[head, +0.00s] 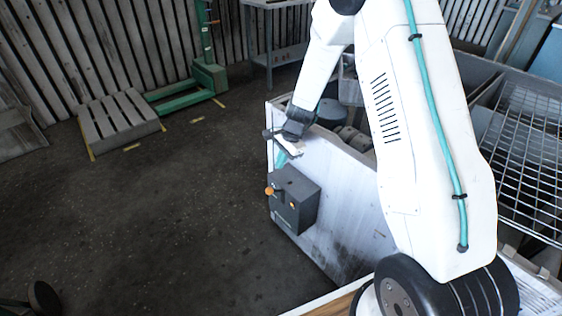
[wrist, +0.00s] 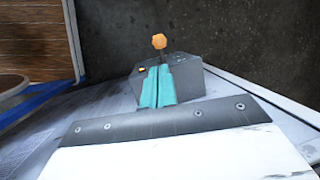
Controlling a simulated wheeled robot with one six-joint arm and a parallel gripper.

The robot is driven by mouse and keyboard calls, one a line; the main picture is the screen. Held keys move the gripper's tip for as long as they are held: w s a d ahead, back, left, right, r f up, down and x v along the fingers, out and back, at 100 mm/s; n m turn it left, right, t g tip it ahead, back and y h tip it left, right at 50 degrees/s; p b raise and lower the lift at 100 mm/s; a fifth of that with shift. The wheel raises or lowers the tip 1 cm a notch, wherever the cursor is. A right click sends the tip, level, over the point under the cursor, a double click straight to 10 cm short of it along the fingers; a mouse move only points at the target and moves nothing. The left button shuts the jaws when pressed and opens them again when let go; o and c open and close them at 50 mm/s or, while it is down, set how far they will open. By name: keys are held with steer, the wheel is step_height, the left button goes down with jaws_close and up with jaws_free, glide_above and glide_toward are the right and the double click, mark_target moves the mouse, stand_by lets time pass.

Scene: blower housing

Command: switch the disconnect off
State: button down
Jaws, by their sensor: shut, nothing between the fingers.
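The disconnect is a dark grey box (head: 298,203) fixed to the pale panel. My gripper (head: 282,160) is above the box near the panel's top edge. Its teal fingers (wrist: 158,72) are shut together and empty. They cover part of the box; whether they touch it I cannot tell.
The pale panel (head: 345,215) stands upright beside my arm. Behind it are grey bins and a wire rack (head: 525,150). A pallet (head: 118,122) and a green lifter (head: 205,80) stand at the back left. The dark floor left of the box is clear.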

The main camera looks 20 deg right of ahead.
mark_target(271, 188)
steer(key=x, duration=1)
steer(key=shift+f, duration=0.35)
